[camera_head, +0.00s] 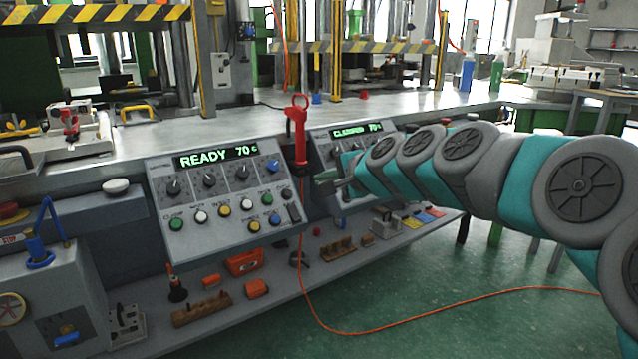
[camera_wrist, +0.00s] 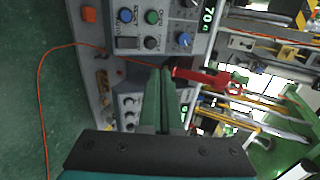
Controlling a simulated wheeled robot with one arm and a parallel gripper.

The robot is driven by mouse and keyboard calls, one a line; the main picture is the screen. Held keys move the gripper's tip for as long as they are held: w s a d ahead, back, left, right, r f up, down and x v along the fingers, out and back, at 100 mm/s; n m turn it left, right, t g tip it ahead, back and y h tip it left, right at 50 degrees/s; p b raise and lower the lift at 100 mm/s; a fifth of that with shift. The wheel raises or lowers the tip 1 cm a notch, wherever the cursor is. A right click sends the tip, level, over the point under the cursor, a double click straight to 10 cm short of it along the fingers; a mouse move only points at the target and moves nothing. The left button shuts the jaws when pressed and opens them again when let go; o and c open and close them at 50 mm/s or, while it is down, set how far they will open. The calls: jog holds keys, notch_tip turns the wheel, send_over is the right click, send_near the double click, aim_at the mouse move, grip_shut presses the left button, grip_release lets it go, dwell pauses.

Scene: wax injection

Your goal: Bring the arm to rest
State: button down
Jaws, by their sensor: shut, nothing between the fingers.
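My gripper (camera_head: 328,184) is at the end of my outstretched arm, which reaches in from the right in the head view. It is in front of the wax injection machine, between the two control panels. In the wrist view my gripper (camera_wrist: 165,75) shows its fingers together with nothing between them. A red handled tool (camera_head: 298,135) hangs upright just left of and above the gripper. It also shows close beyond the fingertips in the wrist view (camera_wrist: 205,80). I cannot tell the exact gap between them.
The left control panel (camera_head: 218,190) reads READY 70; the right panel (camera_head: 345,140) is partly hidden by my arm. A lower shelf (camera_head: 280,285) holds small tools and blocks. An orange cable (camera_head: 440,318) runs across the green floor (camera_head: 400,345), which is otherwise clear in front.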

jog(key=s+d+f+n+g+h, duration=0.1)
jog(key=s+f+n+g, duration=0.25)
jog(key=s+f, duration=0.5)
jog(key=s+f+n+g+h, duration=0.1)
jog(key=s+f+n+g, duration=0.3)
jog(key=s, duration=0.8)
jog(key=s+d+f+n+g+h, duration=0.1)
jog(key=s+d+f, duration=0.2)
jog(key=s, duration=0.5)
jog(key=s+d+f+n+g+h+p, duration=0.1)
jog(key=s+d+f+g+h, duration=0.1)
jog(key=s+d, duration=0.3)
jog(key=s+d+f+n+g+h, duration=0.1)
jog(key=s+d+f, duration=0.4)
jog(key=s, duration=0.6)
jog(key=shift+n+g+h, duration=0.35)
jog(key=shift+g+h, duration=0.3)
jog(key=shift+h, duration=0.05)
